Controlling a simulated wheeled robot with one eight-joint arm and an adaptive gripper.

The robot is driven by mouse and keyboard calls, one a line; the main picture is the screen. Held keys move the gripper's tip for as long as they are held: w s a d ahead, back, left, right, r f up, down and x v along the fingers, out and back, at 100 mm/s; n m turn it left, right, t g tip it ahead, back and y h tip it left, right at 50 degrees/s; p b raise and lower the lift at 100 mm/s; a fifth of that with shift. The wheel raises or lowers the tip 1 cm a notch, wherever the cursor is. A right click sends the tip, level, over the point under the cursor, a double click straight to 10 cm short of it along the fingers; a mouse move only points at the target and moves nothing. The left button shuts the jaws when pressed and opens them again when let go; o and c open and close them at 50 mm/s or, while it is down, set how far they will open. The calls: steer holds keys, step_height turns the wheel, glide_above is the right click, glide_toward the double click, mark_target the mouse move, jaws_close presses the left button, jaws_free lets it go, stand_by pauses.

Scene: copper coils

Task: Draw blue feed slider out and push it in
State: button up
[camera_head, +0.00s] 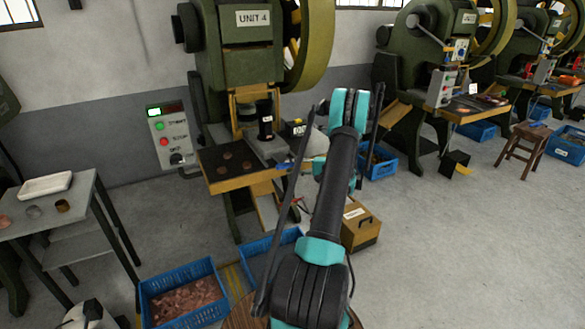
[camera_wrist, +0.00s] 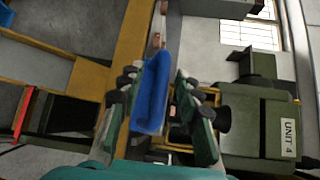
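The blue feed slider (camera_wrist: 152,92) shows in the wrist view as a long blue piece, slightly tilted, between the two fingers of my gripper (camera_wrist: 156,85). The fingers are close on both sides of it near their tips. I cannot tell whether they touch it. In the head view, the press marked UNIT 4 (camera_head: 247,65) stands behind my arm. My arm reaches towards its right front and hides my gripper and most of the slider area. The press also shows on its side in the wrist view (camera_wrist: 255,120).
A control box (camera_head: 168,137) with green and red buttons stands left of the press. A dark plate with copper pieces (camera_head: 245,170) juts out in front. Blue crates (camera_head: 185,290), a wooden box (camera_head: 360,226) and a grey table (camera_head: 75,205) stand nearby.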

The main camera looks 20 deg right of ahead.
steer(key=v, duration=1.2)
